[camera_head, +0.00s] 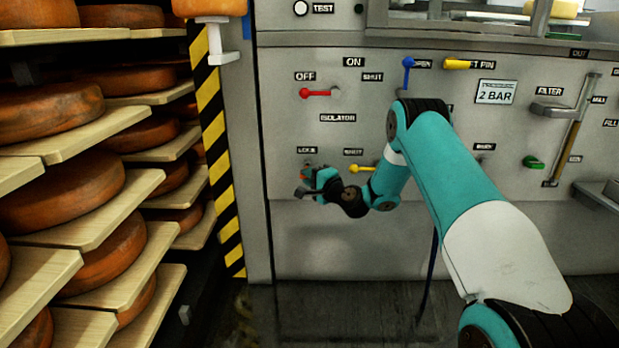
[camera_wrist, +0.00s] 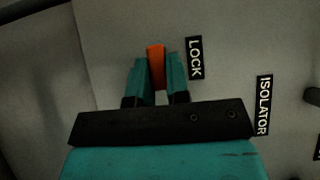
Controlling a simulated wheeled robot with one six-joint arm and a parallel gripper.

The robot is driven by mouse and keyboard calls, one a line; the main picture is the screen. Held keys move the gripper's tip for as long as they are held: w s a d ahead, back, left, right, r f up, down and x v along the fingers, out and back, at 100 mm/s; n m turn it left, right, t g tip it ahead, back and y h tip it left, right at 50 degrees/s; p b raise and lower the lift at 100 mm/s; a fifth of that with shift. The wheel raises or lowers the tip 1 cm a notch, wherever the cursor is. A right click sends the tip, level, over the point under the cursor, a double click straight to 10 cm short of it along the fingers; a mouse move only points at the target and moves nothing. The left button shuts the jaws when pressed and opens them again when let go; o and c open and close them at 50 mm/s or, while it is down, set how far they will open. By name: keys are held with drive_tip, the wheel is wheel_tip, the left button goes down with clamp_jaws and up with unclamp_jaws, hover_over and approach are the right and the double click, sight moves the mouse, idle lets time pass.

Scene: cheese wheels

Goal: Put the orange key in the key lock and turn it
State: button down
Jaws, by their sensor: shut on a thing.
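The orange key (camera_wrist: 156,66) is between the two teal fingers of my gripper (camera_wrist: 156,82) in the wrist view, and the gripper is shut on it. The key points at the grey panel beside the LOCK label (camera_wrist: 195,58). The key lock itself is hidden behind the key and fingers, so I cannot tell whether the key is inside it. In the head view my gripper (camera_head: 312,186) is low on the left of the panel, just under the LOCK label (camera_head: 307,150). Only a small bit of orange shows there.
The grey panel (camera_head: 340,220) carries a red ISOLATOR lever (camera_head: 318,93) above, a yellow lever (camera_head: 362,168) close right of my gripper and a blue lever (camera_head: 407,72) higher up. Shelves of cheese wheels (camera_head: 68,190) stand left, beyond a striped post (camera_head: 212,130).

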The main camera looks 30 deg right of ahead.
drive_tip(key=shift+w+d, duration=0.45)
drive_tip(key=shift+w, duration=0.2)
drive_tip(key=shift+w+d, duration=0.4)
drive_tip(key=shift+w, duration=0.25)
drive_tip(key=c, duration=1)
unclamp_jaws()
drive_tip(key=s+b, duration=0.3)
drive_tip(key=s, duration=0.2)
drive_tip(key=s+d+b, duration=0.1)
drive_tip(key=s+b, duration=0.3)
drive_tip(key=s, duration=0.2)
drive_tip(key=s+b, duration=0.3)
drive_tip(key=s, duration=0.3)
drive_tip(key=shift+s+d, duration=0.15)
drive_tip(key=shift+d, duration=0.1)
